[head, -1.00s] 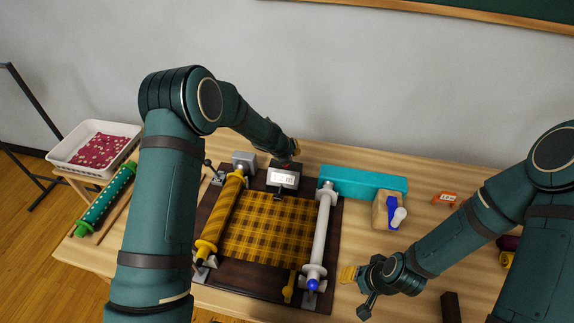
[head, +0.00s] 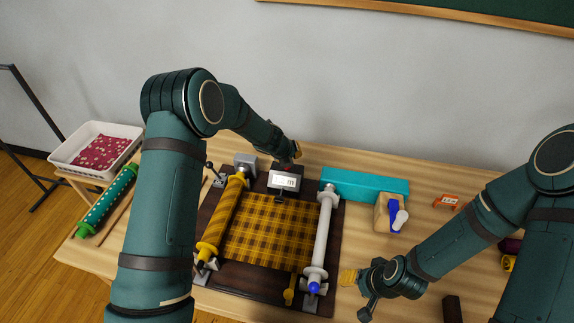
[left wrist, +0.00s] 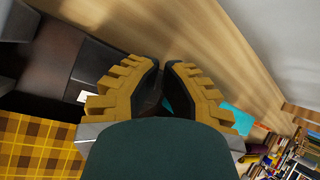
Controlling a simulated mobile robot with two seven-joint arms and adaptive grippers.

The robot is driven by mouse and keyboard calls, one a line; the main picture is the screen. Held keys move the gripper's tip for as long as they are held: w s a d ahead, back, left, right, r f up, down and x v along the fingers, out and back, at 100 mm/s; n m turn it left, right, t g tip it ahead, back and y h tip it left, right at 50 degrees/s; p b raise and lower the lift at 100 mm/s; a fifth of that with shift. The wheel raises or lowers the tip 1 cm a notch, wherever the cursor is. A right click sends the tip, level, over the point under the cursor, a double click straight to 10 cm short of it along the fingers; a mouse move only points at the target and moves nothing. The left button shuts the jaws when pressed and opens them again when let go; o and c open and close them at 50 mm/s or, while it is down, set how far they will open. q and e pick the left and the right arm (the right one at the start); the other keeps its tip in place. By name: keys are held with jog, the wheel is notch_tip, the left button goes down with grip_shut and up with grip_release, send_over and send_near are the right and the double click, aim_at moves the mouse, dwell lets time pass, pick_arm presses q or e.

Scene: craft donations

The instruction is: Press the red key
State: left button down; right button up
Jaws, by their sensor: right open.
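A small red spot, which looks like the red key (head: 287,167), shows at the top of a grey box with a white display (head: 284,181). The box stands at the back of a dark board (head: 245,278). My left gripper (head: 296,154) is right behind and above the box, mostly hidden by its own wrist; I cannot tell if it touches the key. In the left wrist view its yellow fingers (left wrist: 163,68) almost meet at the tips, with a narrow dark gap and no object seen between them. My right gripper (head: 349,276) is open beside the board's right side.
The board carries a plaid cloth (head: 268,233) between a gold roller (head: 222,215) and a white roller (head: 322,235). A teal bar (head: 355,184), a wooden block (head: 382,213) and an orange tag (head: 446,201) lie to the right. A white tray (head: 62,158) is at far left.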

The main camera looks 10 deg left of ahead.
pick_arm(q)
jog(key=shift+f, duration=0.2)
pick_arm(e)
jog(key=shift+f, duration=0.1)
pick_arm(q)
jog(key=shift+f+b, duration=0.25)
jog(key=shift+b, duration=0.05)
pick_arm(e)
jog(key=shift+f, duration=0.15)
pick_arm(q)
jog(key=shift+f+b, duration=0.4)
jog(key=shift+f, duration=0.1)
pick_arm(e)
jog(key=shift+f, duration=0.4)
dwell(0.5)
pick_arm(q)
jog(key=shift+r+p, duration=0.95)
jog(key=shift+p, duration=0.05)
pick_arm(e)
jog(key=shift+r, duration=1)
pick_arm(q)
notch_tip(320, 180, up, 5)
jog(key=p, duration=0.5)
pick_arm(e)
notch_tip(320, 180, up, 5)
jog(key=shift+r, duration=0.1)
